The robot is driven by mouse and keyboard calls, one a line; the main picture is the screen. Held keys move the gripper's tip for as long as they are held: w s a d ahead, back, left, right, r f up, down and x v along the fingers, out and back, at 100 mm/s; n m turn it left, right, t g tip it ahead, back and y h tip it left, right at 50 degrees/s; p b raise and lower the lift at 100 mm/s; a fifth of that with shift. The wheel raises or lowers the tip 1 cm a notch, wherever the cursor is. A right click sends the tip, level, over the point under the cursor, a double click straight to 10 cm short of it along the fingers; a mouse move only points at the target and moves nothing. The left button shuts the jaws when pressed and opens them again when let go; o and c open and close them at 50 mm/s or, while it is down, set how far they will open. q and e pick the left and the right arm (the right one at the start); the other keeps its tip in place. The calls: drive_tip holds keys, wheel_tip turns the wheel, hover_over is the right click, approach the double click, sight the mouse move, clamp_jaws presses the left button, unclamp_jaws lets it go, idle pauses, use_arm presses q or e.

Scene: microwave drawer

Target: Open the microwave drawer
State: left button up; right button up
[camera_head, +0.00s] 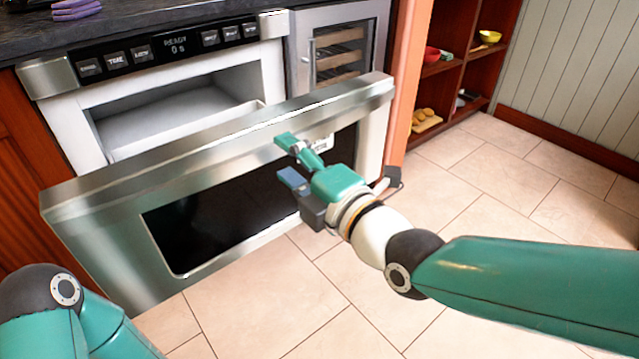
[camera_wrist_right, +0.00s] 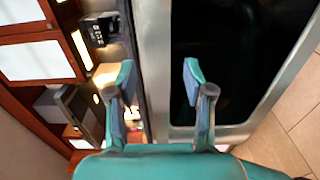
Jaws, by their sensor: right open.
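The microwave drawer (camera_head: 115,185) is pulled out. Its steel front with a dark window stands well clear of the microwave body (camera_head: 150,45), and the pale inside (camera_head: 175,115) shows behind it. My right gripper (camera_head: 288,160) is open and empty at the room side of the drawer front, right of its middle and near the upper edge. In the right wrist view, my right gripper (camera_wrist_right: 157,78) has its fingers apart, with the steel rim of the drawer front (camera_wrist_right: 152,50) between them in the picture. I cannot tell whether they touch it. My left gripper is out of view.
A dark counter (camera_head: 150,18) runs above the microwave, with purple folded cloths (camera_head: 75,8) on it. A small glass-door cooler (camera_head: 340,50) stands to the right. Open wooden shelves (camera_head: 460,75) hold bowls and food. The tiled floor (camera_head: 480,190) is clear.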

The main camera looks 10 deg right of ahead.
drive_tip(key=v, duration=0.7)
drive_tip(key=shift+s, duration=0.4)
drive_tip(key=shift+d+f, duration=0.1)
drive_tip(key=shift+d, duration=0.05)
